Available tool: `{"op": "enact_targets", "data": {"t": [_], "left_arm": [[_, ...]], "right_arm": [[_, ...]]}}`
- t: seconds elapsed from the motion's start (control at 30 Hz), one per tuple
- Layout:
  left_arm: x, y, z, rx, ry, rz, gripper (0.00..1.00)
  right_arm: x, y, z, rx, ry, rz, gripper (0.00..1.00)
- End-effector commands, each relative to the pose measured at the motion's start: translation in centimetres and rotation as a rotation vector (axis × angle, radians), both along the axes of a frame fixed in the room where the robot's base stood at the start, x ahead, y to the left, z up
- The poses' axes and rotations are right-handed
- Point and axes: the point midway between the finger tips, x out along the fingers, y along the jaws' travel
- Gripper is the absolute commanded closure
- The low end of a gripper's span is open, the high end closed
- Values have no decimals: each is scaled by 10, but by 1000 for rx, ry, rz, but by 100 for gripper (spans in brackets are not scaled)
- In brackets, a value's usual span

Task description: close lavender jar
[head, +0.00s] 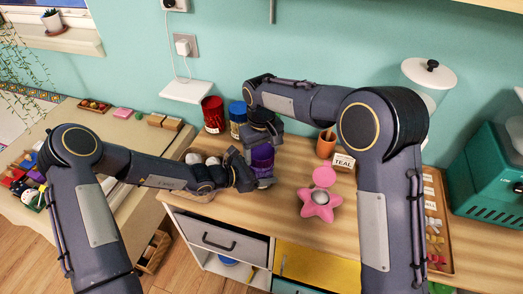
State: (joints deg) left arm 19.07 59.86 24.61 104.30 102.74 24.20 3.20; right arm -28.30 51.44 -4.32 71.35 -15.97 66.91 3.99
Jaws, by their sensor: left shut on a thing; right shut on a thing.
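The lavender jar (263,157), purple, stands upright on the wooden counter near the middle of the head view. My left gripper (249,174) comes in from the left and is shut on the jar's body at its side. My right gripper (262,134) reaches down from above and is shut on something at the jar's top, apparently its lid. The lid is mostly hidden by the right gripper, so I cannot tell how it sits on the jar.
A grey drawer (220,238) is below.

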Motion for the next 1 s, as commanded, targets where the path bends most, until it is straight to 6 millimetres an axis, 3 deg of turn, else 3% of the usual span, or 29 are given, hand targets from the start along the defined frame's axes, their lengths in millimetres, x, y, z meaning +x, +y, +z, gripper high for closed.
{"op": "enact_targets", "data": {"t": [0.57, 0.6, 0.67, 0.77, 1.0], "left_arm": [[0, 0, 0, 0, 0, 0, 70], [0, 0, 0, 0, 0, 0, 92], [0, 0, 0, 0, 0, 0, 92], [0, 0, 0, 0, 0, 0, 92], [0, 0, 0, 0, 0, 0, 92]], "right_arm": [[0, 0, -12, -1, 2, 1, 53], [0, 0, -11, 0, 1, -1, 53], [0, 0, -11, -1, 0, -21, 53], [0, 0, -11, -1, 0, -150, 53], [0, 1, -11, -2, -3, -824, 53]]}}
